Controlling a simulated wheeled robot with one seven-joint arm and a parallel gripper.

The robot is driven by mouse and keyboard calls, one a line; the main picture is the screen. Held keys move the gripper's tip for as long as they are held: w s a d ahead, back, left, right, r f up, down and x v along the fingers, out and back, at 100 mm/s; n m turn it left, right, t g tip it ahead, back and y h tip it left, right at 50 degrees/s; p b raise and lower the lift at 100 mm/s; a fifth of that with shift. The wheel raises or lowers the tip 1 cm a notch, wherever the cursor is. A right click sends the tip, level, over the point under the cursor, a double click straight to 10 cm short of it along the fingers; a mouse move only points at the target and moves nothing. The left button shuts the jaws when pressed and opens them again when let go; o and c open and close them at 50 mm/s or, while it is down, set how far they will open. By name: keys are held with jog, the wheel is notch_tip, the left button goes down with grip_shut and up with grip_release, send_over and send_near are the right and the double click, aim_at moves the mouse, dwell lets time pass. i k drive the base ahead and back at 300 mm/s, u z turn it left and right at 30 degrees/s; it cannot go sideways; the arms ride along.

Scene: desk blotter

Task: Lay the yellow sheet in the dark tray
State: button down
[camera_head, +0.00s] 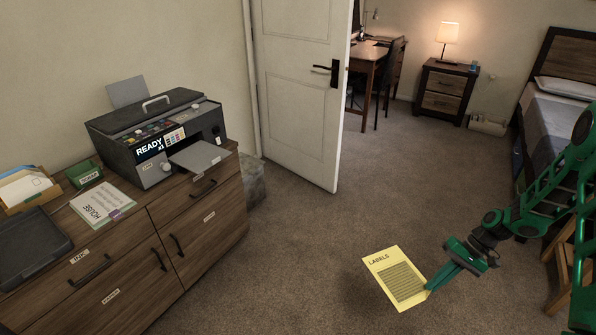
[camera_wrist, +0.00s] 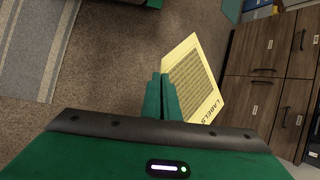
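The yellow sheet (camera_head: 396,278), printed "LABELS" with a grey block of lines, hangs in the air over the carpet, to the right of the wooden cabinet in the head view. My gripper (camera_head: 430,287) is shut on its right edge; the rest of the sheet sticks out freely. In the wrist view the sheet (camera_wrist: 197,78) extends beyond my closed fingers (camera_wrist: 163,82). The dark tray (camera_head: 30,248) lies on the cabinet top at the far left of the head view, partly cut off by the picture edge. My gripper is well apart from it.
On the wooden cabinet (camera_head: 205,222) stand a dark printer (camera_head: 135,150) with its output tray out, a small green box (camera_head: 84,174), a paper holder (camera_head: 24,188) and a white printed sheet (camera_head: 101,205). Open carpet (camera_head: 290,235) lies between cabinet and gripper. A white door (camera_head: 297,90) stands behind.

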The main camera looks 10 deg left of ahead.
aim_at(26, 245)
jog(key=k, duration=0.5)
jog(key=u, duration=1.8)
jog(key=i, duration=1)
jog(key=u, duration=0.05)
